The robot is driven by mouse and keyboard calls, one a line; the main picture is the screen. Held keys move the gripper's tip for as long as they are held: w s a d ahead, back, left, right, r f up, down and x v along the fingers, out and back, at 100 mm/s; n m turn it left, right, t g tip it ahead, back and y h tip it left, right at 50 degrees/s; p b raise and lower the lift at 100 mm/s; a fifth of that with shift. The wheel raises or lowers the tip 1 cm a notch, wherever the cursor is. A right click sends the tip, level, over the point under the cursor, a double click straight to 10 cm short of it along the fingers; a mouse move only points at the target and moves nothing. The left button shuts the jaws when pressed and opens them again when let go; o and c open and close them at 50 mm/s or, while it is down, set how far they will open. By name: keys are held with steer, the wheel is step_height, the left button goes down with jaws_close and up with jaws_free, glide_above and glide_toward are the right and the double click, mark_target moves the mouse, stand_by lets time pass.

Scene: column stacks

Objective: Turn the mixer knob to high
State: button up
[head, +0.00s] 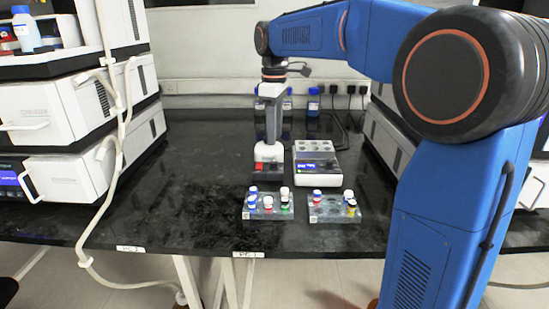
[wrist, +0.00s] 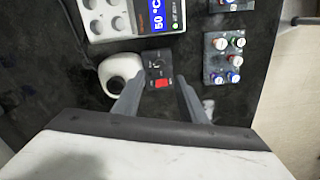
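The mixer (head: 267,168) stands on the black bench, with a white rounded body and a dark front panel carrying a red switch. In the wrist view its white round top (wrist: 121,72) is left of the dark panel (wrist: 151,80). A small dark knob (wrist: 157,63) seems to sit on that panel, beside the red switch (wrist: 162,84); its setting is too small to read. My gripper (wrist: 159,84) points down at the panel, its two grey fingers apart with nothing between them. In the head view my gripper (head: 271,135) is above the mixer; contact cannot be told.
A white heating block (head: 316,170) with a blue display stands close to the right of the mixer. Two vial racks, one left (head: 268,212) and one right (head: 334,214), stand in front. Blue-capped bottles (head: 313,103) stand behind. The bench to the left is clear.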

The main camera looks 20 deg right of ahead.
mark_target(274, 162)
step_height(274, 162, down, 9)
stand_by(0.4)
jaws_close()
